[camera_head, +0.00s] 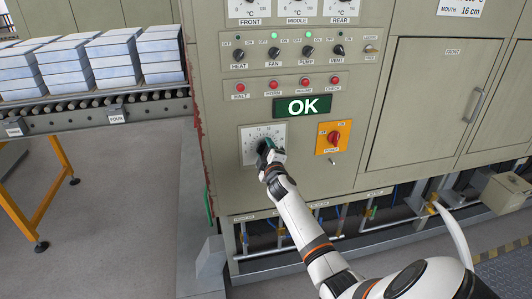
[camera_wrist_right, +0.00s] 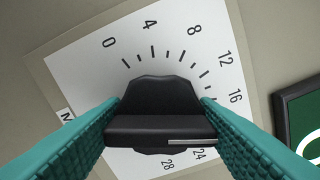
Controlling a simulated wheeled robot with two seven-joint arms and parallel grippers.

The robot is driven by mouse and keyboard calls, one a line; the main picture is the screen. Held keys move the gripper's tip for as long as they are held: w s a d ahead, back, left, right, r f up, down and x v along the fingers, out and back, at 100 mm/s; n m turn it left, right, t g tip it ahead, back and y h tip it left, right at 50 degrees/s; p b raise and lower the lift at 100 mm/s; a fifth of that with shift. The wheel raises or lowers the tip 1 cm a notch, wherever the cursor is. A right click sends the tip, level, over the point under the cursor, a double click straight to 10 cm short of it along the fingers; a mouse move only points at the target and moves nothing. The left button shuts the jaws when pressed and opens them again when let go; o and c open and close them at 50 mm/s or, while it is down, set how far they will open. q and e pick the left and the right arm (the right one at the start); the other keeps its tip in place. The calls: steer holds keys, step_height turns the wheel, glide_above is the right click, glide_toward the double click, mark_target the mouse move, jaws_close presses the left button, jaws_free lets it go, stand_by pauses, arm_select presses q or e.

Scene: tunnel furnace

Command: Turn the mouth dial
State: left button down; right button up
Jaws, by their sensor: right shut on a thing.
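The mouth dial is a white square plate (camera_head: 249,134) with a black knob at its middle, low on the beige panel. In the right wrist view the dial plate (camera_wrist_right: 205,40) shows numbers from 0 through 16, then 24 and 28. The black knob (camera_wrist_right: 155,95) has a white mark pointing right, toward the stretch between 16 and 24 that a finger hides. My right gripper (camera_head: 267,151) is at the dial. Its teal fingers (camera_wrist_right: 160,125) are shut on the knob, one on each side. My left gripper is not in view.
A green OK display (camera_head: 303,107) sits above the dial, and a red switch on an orange plate (camera_head: 333,138) is to its right. Black knobs and red buttons line the panel above. A roller conveyor (camera_head: 85,120) with stacked blue-white blocks stands at left.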

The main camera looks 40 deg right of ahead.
steer(key=shift+f+n, duration=0.15)
steer(key=shift+n, duration=0.45)
steer(key=o, duration=1)
steer(key=shift+c, duration=0.2)
steer(key=v, duration=1.2)
